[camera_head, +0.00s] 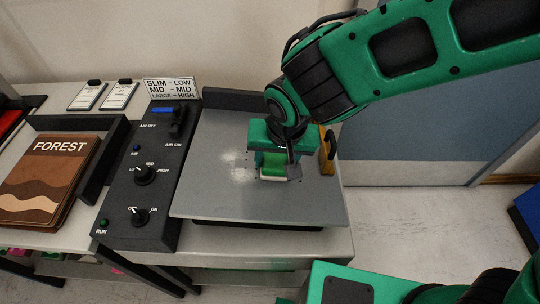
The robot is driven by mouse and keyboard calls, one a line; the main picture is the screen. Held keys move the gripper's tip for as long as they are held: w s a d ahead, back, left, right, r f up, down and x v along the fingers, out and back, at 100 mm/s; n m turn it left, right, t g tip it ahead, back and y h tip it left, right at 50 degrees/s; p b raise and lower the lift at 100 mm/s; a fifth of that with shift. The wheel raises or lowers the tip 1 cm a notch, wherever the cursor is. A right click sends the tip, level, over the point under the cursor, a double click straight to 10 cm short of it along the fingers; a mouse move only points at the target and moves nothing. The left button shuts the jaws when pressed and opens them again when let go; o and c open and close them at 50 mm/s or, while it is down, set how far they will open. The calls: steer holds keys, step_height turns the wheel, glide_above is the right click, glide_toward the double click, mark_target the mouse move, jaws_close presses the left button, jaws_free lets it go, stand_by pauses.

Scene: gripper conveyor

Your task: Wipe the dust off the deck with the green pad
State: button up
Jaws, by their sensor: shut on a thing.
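The deck (240,202) is a flat grey plate on the table, right of the control panel. Pale dust (238,170) lies in a patch on its middle, left of my gripper. My gripper (274,172) points down over the deck's right part and is shut on the green pad (272,163). The pad has a whitish lower part and is low at the deck. I cannot tell whether its underside touches the surface. My gripper hides part of the pad and of the deck behind it.
A black control panel (120,203) with knobs and switches stands left of the deck. A wooden-handled brush-like item (327,155) is at the deck's right edge. A "FOREST" book (45,178) lies at far left. A sign (170,88) stands behind. The deck's front is clear.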

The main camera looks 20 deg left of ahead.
mark_target(216, 168)
steer(key=shift+s+d+r, duration=0.15)
steer(key=shift+s+r, duration=0.05)
steer(key=shift+s, duration=0.75)
steer(key=shift+s+a, duration=0.2)
steer(key=shift+a, duration=0.65)
steer(key=shift+s+a, duration=0.2)
steer(key=shift+a, duration=0.6)
steer(key=shift+s+a+r, duration=0.2)
steer(key=shift+a, duration=0.65)
steer(key=shift+s+a+r, duration=0.15)
steer(key=shift+a, duration=0.7)
steer(key=shift+s+a, duration=0.2)
steer(key=shift+a, duration=0.5)
steer(key=shift+s+a, duration=0.2)
steer(key=shift+a, duration=0.5)
steer(key=shift+s+a, duration=0.2)
steer(key=shift+a, duration=0.5)
steer(key=shift+s+a+r, duration=0.15)
steer(key=shift+a, duration=0.45)
steer(key=shift+s+a+r, duration=0.1)
steer(key=shift+a, duration=0.5)
steer(key=shift+r, duration=0.1)
